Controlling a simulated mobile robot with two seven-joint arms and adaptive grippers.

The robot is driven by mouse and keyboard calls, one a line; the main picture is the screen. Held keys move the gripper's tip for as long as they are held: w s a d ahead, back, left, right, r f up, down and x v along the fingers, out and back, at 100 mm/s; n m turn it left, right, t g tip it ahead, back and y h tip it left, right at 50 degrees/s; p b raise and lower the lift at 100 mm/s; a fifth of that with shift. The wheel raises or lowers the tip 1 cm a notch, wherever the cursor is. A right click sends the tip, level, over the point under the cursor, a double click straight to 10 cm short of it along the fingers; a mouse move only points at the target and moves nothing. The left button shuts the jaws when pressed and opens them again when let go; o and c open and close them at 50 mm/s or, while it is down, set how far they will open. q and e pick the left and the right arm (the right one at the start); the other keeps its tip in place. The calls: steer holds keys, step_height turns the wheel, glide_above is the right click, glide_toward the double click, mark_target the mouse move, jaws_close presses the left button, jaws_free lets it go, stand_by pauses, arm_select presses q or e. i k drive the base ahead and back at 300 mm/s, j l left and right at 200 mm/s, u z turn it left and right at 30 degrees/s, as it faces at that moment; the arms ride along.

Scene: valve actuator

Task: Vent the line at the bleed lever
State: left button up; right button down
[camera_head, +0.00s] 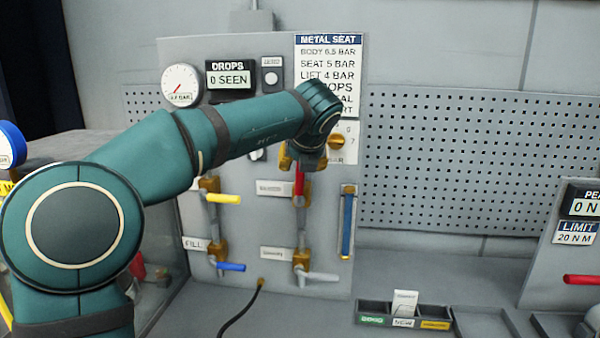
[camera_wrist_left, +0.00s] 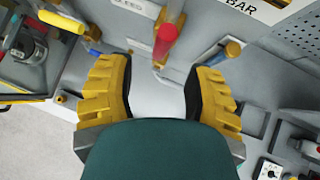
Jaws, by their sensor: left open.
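The valve panel (camera_head: 325,275) carries several levers. A red lever (camera_head: 299,182) hangs down just below my left gripper (camera_head: 303,160), beside a small label I cannot read. The red lever also shows in the left wrist view (camera_wrist_left: 166,42), ahead of the open fingers and roughly between their lines. My left gripper (camera_wrist_left: 158,72) is open, with nothing between its yellow fingers. In the head view my wrist hides most of the gripper and the valve top. My right gripper is not in view.
A yellow lever (camera_head: 224,199), a blue lever (camera_head: 231,267) by the FILL label, and a grey lever (camera_head: 318,277) are close by. A blue tube (camera_head: 347,222) stands right of the red lever. The drops display (camera_head: 230,79) reads 0 SEEN. A small tray (camera_head: 375,309) sits below right.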

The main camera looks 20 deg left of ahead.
mark_target(299, 269)
steer(key=k+l, duration=0.8)
